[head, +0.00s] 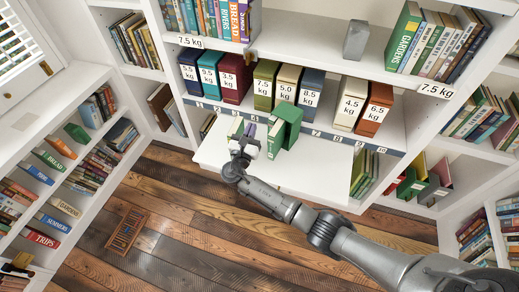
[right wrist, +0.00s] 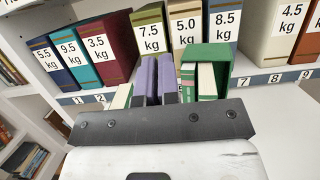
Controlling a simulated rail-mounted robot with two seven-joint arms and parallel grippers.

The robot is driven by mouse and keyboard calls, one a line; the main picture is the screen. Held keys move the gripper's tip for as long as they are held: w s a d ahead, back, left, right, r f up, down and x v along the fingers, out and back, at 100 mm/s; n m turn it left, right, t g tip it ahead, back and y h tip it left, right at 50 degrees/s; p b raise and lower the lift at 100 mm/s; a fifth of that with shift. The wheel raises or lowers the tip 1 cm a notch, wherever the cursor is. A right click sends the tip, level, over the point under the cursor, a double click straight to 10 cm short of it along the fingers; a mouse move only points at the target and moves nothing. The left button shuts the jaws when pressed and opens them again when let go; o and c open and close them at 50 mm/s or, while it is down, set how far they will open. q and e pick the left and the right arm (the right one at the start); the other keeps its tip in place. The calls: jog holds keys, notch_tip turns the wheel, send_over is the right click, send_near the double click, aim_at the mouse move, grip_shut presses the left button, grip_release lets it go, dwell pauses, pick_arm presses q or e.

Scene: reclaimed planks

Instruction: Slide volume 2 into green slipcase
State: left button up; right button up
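The green slipcase (head: 291,115) stands on the white pull-out board below the labelled boxes. It also shows in the right wrist view (right wrist: 210,52), its open side toward me with green-and-white volumes (right wrist: 206,80) in it. A thin green-and-white book (head: 236,127) stands upright left of the slipcase, partly hidden behind my gripper in the right wrist view (right wrist: 124,95). I cannot read which is volume 2. My right gripper (head: 249,132) is between that book and the slipcase. Its purple fingers (right wrist: 159,80) are close together, with nothing visible between them. My left gripper is out of view.
Boxes with weight labels, such as the olive 7.5 kg box (head: 264,84), line the shelf behind, above a numbered strip. The board (head: 315,165) is bare to the right of the slipcase. Filled bookshelves stand on both sides.

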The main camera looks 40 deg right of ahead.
jog(key=shift+w+a+r+t+y, duration=0.2)
jog(key=shift+a+r+t+y, duration=0.1)
jog(key=shift+r+t, duration=0.1)
grip_shut()
jog(key=m+g, duration=0.5)
jog(key=m, duration=2.1)
send_near(271, 136)
jog(key=d, duration=0.1)
jog(key=b+x, duration=0.1)
jog(key=x, duration=0.4)
jog(key=shift+w, duration=0.2)
jog(key=shift+w+d+r+b, duration=0.1)
jog(key=shift+w+d+b, duration=0.15)
jog(key=shift+d+b, duration=0.15)
jog(key=shift+d, duration=0.1)
